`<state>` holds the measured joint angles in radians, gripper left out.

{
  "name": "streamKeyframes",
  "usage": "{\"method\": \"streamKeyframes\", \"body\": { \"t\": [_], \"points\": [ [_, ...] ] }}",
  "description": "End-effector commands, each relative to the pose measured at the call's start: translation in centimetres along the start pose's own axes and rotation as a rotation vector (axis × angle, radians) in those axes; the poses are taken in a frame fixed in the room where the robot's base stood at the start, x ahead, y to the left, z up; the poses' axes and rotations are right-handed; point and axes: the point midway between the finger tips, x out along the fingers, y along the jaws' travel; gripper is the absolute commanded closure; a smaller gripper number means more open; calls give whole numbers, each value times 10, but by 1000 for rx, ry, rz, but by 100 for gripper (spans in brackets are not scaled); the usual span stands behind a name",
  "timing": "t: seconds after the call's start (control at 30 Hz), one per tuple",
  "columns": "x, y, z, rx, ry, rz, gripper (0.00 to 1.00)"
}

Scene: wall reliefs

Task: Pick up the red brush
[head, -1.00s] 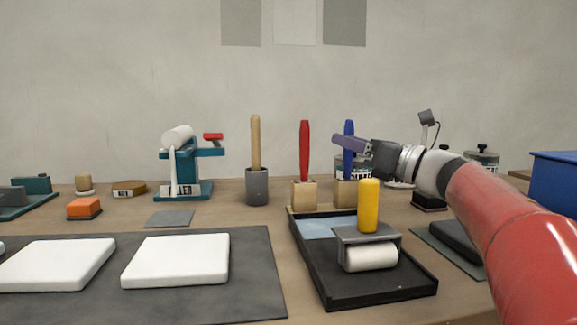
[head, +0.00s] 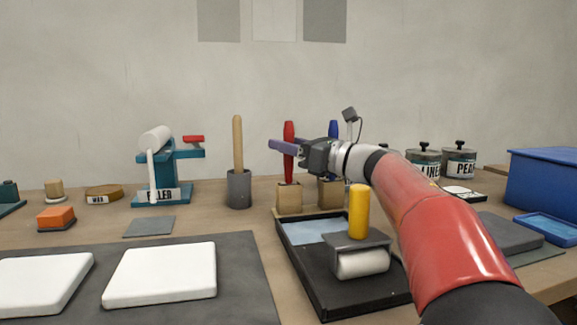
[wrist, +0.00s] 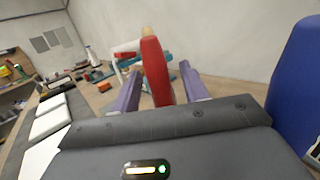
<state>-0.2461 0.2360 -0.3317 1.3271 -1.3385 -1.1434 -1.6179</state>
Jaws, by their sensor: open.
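The red brush (head: 289,135) stands upright, handle up, on a light wooden block-like base (head: 289,198) behind the black tray. My gripper (head: 282,147) is open at the height of its handle. In the wrist view the red handle (wrist: 155,72) stands between my two purple fingers, with gaps visible on both sides. In the head view a finger crosses in front of the handle and hides part of it.
A blue brush (head: 334,129) stands close to the right, partly behind my gripper. A wooden-handled tool in a grey cup (head: 239,190) is to the left. A yellow-handled roller (head: 359,215) sits on the black tray (head: 315,285) in front.

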Motion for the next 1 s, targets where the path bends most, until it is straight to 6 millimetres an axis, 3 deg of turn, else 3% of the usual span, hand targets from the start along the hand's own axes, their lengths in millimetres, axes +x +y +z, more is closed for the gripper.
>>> {"method": "streamKeyframes", "body": {
  "t": [0.2, 0.53, 0.83, 1.0],
  "points": [
    [0, 0, 0, 0, 0, -1, 59],
    [0, 0, 0, 0, 0, -1, 100],
    [1, 0, 2, 0, 0, -1, 100],
    [6, 4, 16, -1, 0, -1, 100]
  ]
}}
